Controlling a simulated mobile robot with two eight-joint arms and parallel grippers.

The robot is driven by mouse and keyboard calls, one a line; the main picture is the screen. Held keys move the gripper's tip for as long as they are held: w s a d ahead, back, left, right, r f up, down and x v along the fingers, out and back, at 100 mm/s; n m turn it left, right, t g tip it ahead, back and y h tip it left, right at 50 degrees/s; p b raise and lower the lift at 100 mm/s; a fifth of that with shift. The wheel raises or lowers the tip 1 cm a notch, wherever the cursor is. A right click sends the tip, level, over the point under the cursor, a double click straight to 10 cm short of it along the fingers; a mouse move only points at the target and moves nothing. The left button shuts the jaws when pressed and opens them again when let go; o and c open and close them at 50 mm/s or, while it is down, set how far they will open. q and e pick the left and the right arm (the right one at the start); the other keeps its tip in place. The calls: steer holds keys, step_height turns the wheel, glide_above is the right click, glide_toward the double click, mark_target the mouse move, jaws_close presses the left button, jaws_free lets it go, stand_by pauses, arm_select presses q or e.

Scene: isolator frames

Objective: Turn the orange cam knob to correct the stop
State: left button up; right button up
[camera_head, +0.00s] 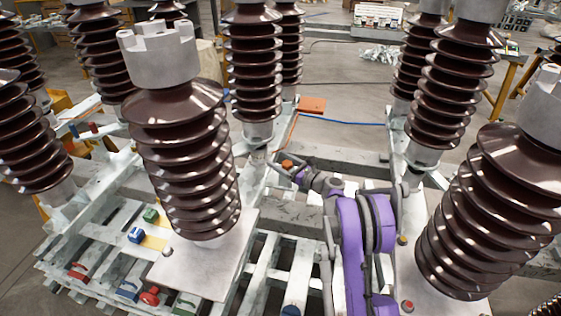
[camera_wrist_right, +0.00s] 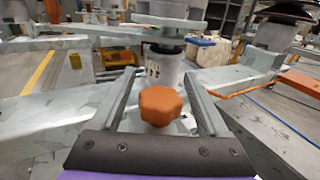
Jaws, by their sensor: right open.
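The orange cam knob (camera_wrist_right: 160,105) is a lobed knob in the right wrist view, in front of a grey post on the frame. It sits between the two fingers of my right gripper (camera_wrist_right: 159,74), with a visible gap on each side. The fingers are open and hold nothing. In the head view the knob (camera_head: 287,164) is a small orange spot near the frame's centre, at the end of my right gripper (camera_head: 290,172). The stop cannot be made out clearly. My left gripper is not in view.
Tall brown ribbed insulators (camera_head: 185,150) stand on both sides of my right arm, with another at the right (camera_head: 500,200). Pale steel beams (camera_wrist_right: 60,115) run around the knob. A blue cable (camera_head: 340,121) and an orange plate (camera_head: 312,104) lie behind.

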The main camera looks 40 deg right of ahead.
mark_target(290, 167)
jaws_close()
steer(key=shift+d+m+h+b, duration=0.2)
steer(key=shift+m+h+b, duration=0.15)
steer(key=shift+m+h, duration=1.05)
steer(key=shift+d+m+h, duration=0.25)
steer(key=shift+m+h, duration=0.05)
steer(key=shift+h, duration=0.8)
jaws_free()
steer(key=shift+s, duration=0.15)
steer(key=s, duration=0.7)
steer(key=s+a, duration=0.1)
steer(key=s, duration=0.2)
steer(key=shift+s, duration=0.25)
